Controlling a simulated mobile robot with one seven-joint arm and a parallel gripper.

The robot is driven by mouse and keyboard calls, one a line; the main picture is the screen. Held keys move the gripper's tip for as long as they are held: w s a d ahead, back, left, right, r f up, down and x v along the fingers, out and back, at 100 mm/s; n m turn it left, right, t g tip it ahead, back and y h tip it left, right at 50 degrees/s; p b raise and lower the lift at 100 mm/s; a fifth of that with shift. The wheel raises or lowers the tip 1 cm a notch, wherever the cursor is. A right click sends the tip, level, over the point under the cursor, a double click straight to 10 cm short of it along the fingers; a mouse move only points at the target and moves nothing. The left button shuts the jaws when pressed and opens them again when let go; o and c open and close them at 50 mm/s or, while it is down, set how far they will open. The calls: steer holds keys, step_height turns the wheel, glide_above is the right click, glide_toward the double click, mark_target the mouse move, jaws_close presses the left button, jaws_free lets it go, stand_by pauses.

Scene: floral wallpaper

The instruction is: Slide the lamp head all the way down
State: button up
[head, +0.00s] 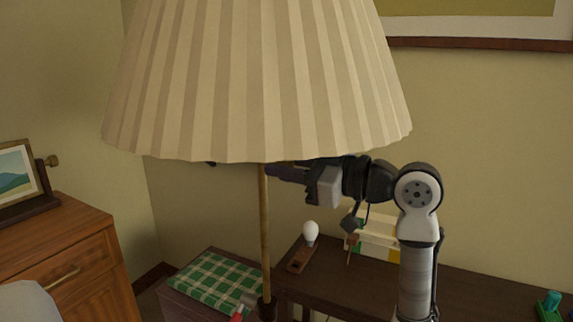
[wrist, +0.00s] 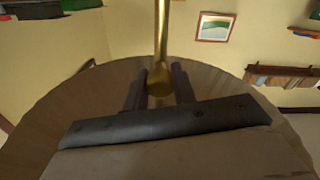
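The floor lamp has a wide pleated cream shade (head: 255,85) and a thin brass pole (head: 265,225). The shade fills the top of the head view. My gripper (head: 272,170) is level, just under the shade's lower rim, with its fingertips at the pole from the right. In the wrist view the two dark fingers (wrist: 158,85) lie on either side of a brass knob (wrist: 160,76) at the end of a brass rod (wrist: 161,30). The gap between them matches the knob's width, and they appear closed on it. The shade hides the lamp's upper parts in the head view.
A dark table (head: 345,280) with a light bulb (head: 310,232) stands below my arm. A box with a green plaid top (head: 215,278) is beside the pole's foot. A wooden dresser (head: 70,255) with a framed picture (head: 20,172) stands left.

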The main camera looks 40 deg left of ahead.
mark_target(270, 295)
jaws_close()
steer(key=shift+f, duration=0.1)
step_height(270, 295, down, 30)
steer(key=b, duration=1.9)
steer(key=shift+s+f, duration=0.1)
steer(key=o, duration=0.5)
jaws_free()
steer(key=shift+o, duration=0.3)
steer(key=shift+d, duration=0.1)
